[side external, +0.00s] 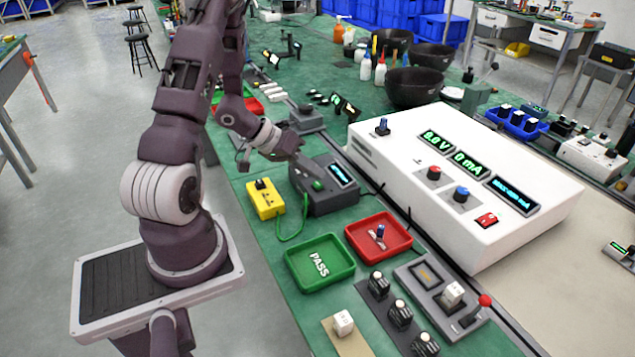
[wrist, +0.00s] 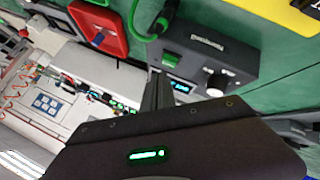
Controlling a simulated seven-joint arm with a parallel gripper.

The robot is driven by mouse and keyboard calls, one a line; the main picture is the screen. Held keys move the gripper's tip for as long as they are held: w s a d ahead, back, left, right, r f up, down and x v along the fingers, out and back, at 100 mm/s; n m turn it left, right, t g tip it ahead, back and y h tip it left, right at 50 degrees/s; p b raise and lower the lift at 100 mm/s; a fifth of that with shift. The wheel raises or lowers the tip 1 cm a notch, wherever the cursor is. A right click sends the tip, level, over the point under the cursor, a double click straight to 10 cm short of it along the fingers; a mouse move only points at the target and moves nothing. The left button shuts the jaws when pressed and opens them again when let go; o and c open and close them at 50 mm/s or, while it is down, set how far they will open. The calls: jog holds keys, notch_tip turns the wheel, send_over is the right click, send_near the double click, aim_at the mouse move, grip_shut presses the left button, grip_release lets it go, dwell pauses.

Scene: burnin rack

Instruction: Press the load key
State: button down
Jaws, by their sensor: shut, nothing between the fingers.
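A dark grey load box (side external: 338,202) with a small lit display stands on the green bench, just below my gripper (side external: 302,165). I cannot tell whether a fingertip touches the box. In the side view my gripper hides part of the box's far side.
A yellow device (side external: 265,199) with a green cable stands left of the box. A green PASS tray (side external: 318,284) and a red tray (side external: 400,240) lie in front. A large white power supply (side external: 375,155) stands to the right. Black switch modules (side external: 400,315) are nearer the camera.

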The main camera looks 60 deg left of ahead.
jog(key=shift+r, duration=0.1)
jog(key=shift+r, duration=2.95)
notch_tip(320, 180, up, 12)
jog(key=m+y, duration=0.2)
jog(key=y, duration=0.5)
send_over(315, 183)
jog(key=w, duration=0.4)
jog(key=s+d+r, duration=0.4)
jog(key=s+d+m+g+h, duration=0.3)
jog(key=s+d+h, duration=0.1)
jog(key=s+d, duration=1.2)
jog(key=shift+s+d+r, duration=0.25)
jog(key=shift+s+d, duration=0.15)
jog(key=shift+d, duration=0.65)
